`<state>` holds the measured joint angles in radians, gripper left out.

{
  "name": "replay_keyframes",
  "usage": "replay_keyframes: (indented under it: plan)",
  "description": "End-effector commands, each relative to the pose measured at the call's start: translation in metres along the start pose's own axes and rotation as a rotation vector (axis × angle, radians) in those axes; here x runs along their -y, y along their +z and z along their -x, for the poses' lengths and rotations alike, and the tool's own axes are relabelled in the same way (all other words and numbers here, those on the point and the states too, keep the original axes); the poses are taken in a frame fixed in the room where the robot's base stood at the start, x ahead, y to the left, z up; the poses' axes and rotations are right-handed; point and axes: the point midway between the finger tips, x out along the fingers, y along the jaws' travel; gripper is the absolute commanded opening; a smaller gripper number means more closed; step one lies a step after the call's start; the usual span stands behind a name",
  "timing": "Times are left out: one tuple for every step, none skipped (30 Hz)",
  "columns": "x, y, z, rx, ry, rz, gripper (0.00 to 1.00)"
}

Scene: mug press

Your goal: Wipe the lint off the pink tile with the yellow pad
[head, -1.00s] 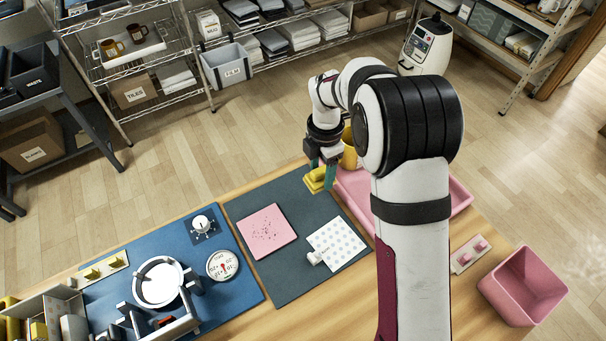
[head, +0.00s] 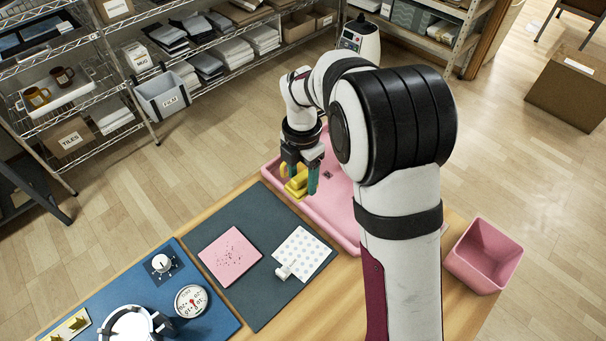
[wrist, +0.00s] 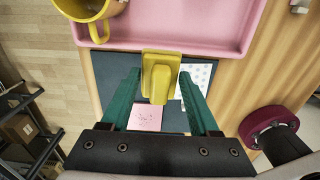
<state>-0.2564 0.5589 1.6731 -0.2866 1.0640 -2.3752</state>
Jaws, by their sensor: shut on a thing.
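The pink tile (head: 230,256) lies flat on the dark grey mat (head: 263,311), with dark specks of lint across its middle. It also shows in the wrist view (wrist: 147,117). My gripper (head: 299,183) is shut on the yellow pad (head: 296,188). In the wrist view the yellow pad (wrist: 157,76) sits between the green fingertips (wrist: 158,78). The pad is held up, apart from the tile, near where the mat meets the pink tray (head: 335,205). The exact height is hard to tell.
A white dotted sheet (head: 302,252) with a small white piece lies right of the tile. A yellow mug (wrist: 92,14) stands in the tray in the wrist view. A gauge (head: 191,301) sits on the blue mat (head: 222,321) at left. A pink bin (head: 484,257) stands at right.

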Motion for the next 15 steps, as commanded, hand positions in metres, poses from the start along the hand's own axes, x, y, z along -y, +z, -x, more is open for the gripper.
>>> replay_keyframes:
  plan:
    - [-0.003, -0.006, -0.001, 0.000, 0.000, 0.020, 0.17]
    - [-0.005, -0.012, -0.001, 0.000, -0.001, 0.037, 0.17]
    - [-0.008, -0.022, -0.002, -0.001, -0.001, 0.071, 0.17]
    - [-0.012, -0.031, -0.003, -0.001, -0.001, 0.102, 0.17]
    - [-0.015, -0.042, -0.004, -0.001, -0.001, 0.137, 0.17]
    - [-0.020, -0.058, -0.005, 0.000, 0.000, 0.191, 0.17]
    - [-0.023, -0.072, -0.007, -0.001, -0.001, 0.234, 0.17]
    - [-0.026, -0.086, -0.008, -0.001, -0.001, 0.279, 0.17]
    - [-0.029, -0.105, -0.010, -0.001, -0.001, 0.342, 0.17]
    - [-0.031, -0.120, -0.012, -0.001, -0.001, 0.390, 0.17]
    - [-0.032, -0.135, -0.013, -0.001, -0.001, 0.440, 0.17]
    - [-0.033, -0.155, -0.015, 0.000, -0.001, 0.507, 0.17]
    - [-0.033, -0.169, -0.016, 0.000, -0.002, 0.552, 0.17]
    - [-0.032, -0.182, -0.018, 0.000, -0.002, 0.596, 0.17]
    - [-0.031, -0.198, -0.019, 0.000, -0.001, 0.648, 0.17]
